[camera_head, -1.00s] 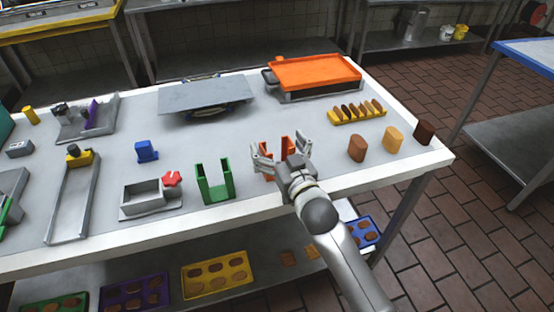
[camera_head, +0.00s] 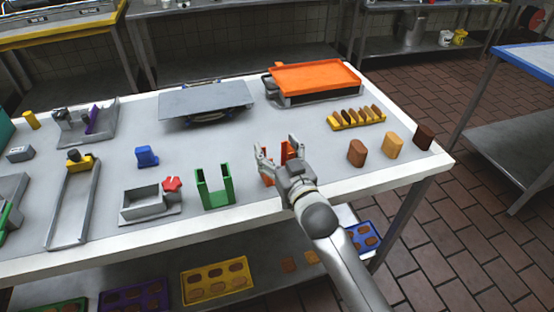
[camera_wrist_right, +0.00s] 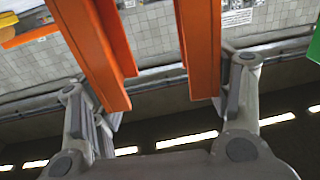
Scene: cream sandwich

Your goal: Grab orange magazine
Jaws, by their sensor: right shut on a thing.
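The orange magazine (camera_head: 285,153) stands near the front of the table, partly hidden behind my right gripper (camera_head: 278,155). It looks like a U-shaped holder with two upright walls. In the right wrist view, the two orange walls of the magazine (camera_wrist_right: 201,45) lie between the fingers of my right gripper (camera_wrist_right: 165,90). The fingers are shut on the outer sides of the magazine. Whether its base touches the table is hidden. My left gripper is in no view.
A similar green magazine (camera_head: 201,196) stands close by on the left. Brown and tan blocks (camera_head: 393,146) stand to the right, with a yellow rack (camera_head: 345,126) behind. An orange-topped tray (camera_head: 315,75) is at the back. The table's front edge (camera_head: 340,194) is close.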

